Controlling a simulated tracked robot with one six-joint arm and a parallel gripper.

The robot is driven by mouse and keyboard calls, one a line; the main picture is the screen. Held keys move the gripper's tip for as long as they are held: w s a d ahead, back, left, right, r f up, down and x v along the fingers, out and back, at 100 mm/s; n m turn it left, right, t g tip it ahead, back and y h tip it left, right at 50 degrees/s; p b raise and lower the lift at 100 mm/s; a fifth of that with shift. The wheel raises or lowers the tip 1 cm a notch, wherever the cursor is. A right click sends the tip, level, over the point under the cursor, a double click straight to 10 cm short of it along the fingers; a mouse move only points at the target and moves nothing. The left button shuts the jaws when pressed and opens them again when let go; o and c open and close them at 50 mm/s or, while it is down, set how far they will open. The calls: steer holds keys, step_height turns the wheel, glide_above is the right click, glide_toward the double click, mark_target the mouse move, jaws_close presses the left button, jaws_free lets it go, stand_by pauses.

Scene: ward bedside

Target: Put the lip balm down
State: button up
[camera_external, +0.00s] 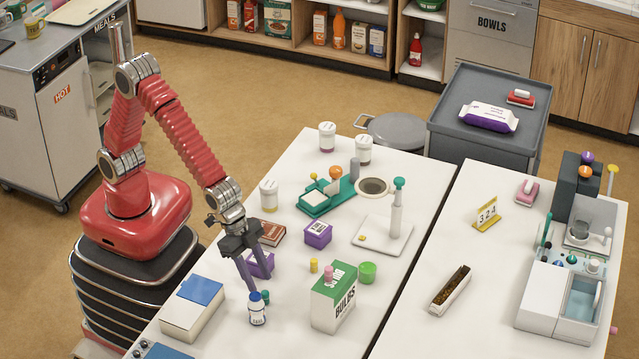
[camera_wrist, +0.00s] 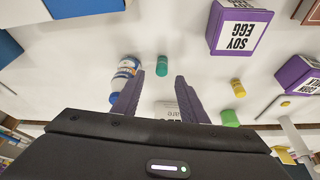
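No label marks the lip balm. It may be the small teal cylinder (camera_external: 265,297), which is on the white table next to a white-and-blue bottle (camera_external: 257,309). In the wrist view the teal cylinder (camera_wrist: 162,65) lies just beyond my fingertips, with no visible grip on it. A small yellow cylinder (camera_external: 314,265) is another candidate, off to the right of my gripper. My gripper (camera_external: 266,278) points down low over the table. In the wrist view its two purple fingers (camera_wrist: 160,77) are wide apart with nothing held between them.
A purple box (camera_external: 260,264) is close behind my fingers. The green-and-white bulbs box (camera_external: 333,297) stands to the right, with a green cup (camera_external: 368,272) behind it. A white box with a blue top (camera_external: 193,308) is to the left. Some bare table lies around the yellow cylinder.

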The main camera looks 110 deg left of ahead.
mark_target(265, 292)
steer(key=shift+w+f, duration=0.3)
steer(key=shift+f, duration=0.3)
steer(key=shift+x, duration=2.65)
steer(key=shift+a, duration=0.15)
jaws_close()
